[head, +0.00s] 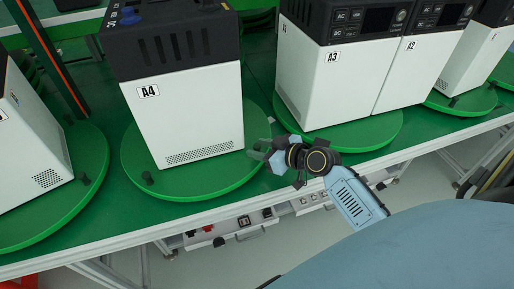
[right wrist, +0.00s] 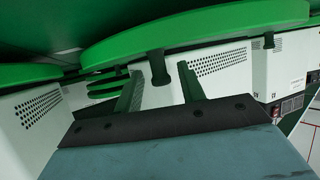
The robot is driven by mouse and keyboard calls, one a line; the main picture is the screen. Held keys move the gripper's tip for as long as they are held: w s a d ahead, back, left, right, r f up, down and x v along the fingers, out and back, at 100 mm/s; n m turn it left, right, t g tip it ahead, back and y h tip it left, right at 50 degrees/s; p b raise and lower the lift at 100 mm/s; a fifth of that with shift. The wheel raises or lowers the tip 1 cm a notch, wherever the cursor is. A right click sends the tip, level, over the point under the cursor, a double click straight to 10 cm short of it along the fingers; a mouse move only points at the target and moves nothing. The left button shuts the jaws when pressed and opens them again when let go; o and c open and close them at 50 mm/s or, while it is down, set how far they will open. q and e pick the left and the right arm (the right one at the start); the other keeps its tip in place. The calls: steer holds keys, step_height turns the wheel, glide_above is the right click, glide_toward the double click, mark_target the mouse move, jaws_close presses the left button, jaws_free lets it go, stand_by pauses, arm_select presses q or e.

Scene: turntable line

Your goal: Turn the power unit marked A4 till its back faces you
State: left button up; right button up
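The power unit A4 (head: 190,112), a white box with a black top, stands on a round green turntable (head: 215,188). Its A4 label and a vent grille show on the side toward me. A short dark peg (head: 147,178) stands at the turntable's front left. My right gripper (head: 259,149) is at the turntable's right rim. In the right wrist view, its two fingers (right wrist: 159,72) are apart, with a dark peg (right wrist: 158,66) between them beside a green disc (right wrist: 190,28). Contact with the peg is unclear. My left gripper is out of view.
Another white unit (head: 30,135) stands on a turntable (head: 92,165) at left. An orange-edged dark post (head: 52,55) rises behind. Sockets line the table's front below.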

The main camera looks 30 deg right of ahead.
steer(key=shift+w+a+f, duration=0.25)
steer(key=shift+w, duration=0.4)
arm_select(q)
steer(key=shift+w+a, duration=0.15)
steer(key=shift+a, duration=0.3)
arm_select(e)
steer(key=shift+c, duration=0.4)
